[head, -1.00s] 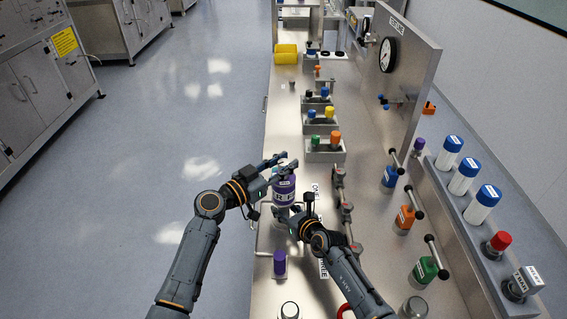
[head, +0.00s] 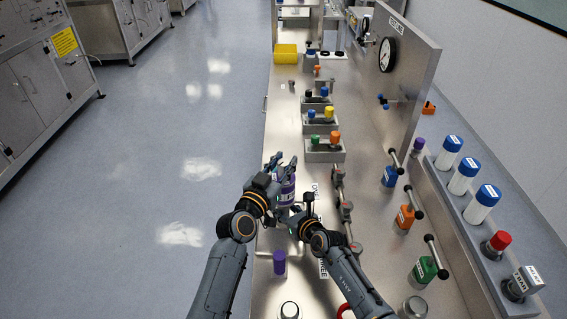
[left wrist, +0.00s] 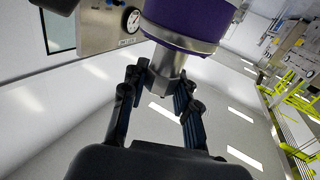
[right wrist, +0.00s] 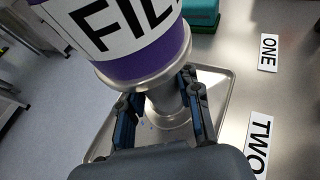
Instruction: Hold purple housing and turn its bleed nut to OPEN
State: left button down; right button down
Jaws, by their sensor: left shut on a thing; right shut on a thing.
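The purple housing (head: 290,188) stands upright over the bench, largely covered by my grippers in the head view. In the right wrist view the housing (right wrist: 155,65) has a white label reading "FIL", the rest cut off. My right gripper (right wrist: 162,95) is shut around the metal neck below its purple body. In the left wrist view, which is inverted, the purple body (left wrist: 185,18) ends in a metal stem with a bleed nut (left wrist: 160,78). My left gripper (left wrist: 159,82) is shut on this nut at the housing's top. No OPEN mark on the housing is readable.
A metal tray (right wrist: 215,88) lies under the housing. A small purple-topped part (head: 280,262) stands in front. Labels ONE (right wrist: 268,52) and TWO (right wrist: 261,145) lie beside it. Valves with handles (head: 405,215) line the right. Open floor (head: 150,150) is at left.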

pick_arm(q)
jog(key=shift+f, duration=0.15)
jog(key=c, duration=1)
grip_release()
jog(key=shift+a, duration=0.1)
jog(key=v, duration=1.2)
